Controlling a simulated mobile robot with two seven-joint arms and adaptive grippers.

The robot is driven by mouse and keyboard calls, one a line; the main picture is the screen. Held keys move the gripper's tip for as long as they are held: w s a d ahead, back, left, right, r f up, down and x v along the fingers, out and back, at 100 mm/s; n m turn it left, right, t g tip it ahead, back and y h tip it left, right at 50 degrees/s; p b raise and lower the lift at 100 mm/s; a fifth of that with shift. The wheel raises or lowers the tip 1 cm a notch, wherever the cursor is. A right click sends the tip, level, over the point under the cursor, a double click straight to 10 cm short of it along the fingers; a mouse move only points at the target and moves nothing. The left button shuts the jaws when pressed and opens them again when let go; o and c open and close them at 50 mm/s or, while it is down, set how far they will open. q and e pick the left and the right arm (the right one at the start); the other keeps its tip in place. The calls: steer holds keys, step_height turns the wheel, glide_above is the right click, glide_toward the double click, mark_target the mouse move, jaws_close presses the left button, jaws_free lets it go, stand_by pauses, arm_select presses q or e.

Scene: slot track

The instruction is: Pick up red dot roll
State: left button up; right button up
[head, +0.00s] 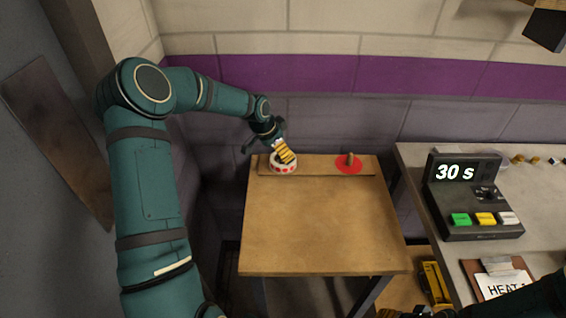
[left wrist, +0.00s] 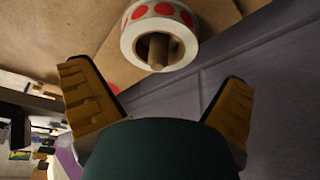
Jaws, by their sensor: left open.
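The red dot roll (head: 283,169) is a white ring with red dots around its side. It sits on the back left of the wooden table, on a raised strip. In the left wrist view the roll (left wrist: 181,50) is at the top, around a short wooden peg (left wrist: 157,55). My left gripper (head: 284,152), with yellow-brown fingers, is just above the roll in the head view. In the left wrist view the gripper (left wrist: 155,76) is open and empty, its fingers spread wide below the roll.
A red disc (head: 345,168) with a peg stands right of the roll on the wooden table (head: 315,230). The table's front is clear. A grey bench at right holds a timer (head: 468,180) reading 30 s with coloured buttons, and a clipboard (head: 500,283). The wall is close behind.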

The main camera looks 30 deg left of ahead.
arm_select(q)
steer(key=x, duration=0.2)
steer(key=b+x, duration=0.1)
steer(key=x, duration=0.2)
steer(key=shift+s+f, duration=0.2)
steer(key=shift+c, duration=0.3)
steer(key=c, duration=0.9)
steer(key=shift+r, duration=0.1)
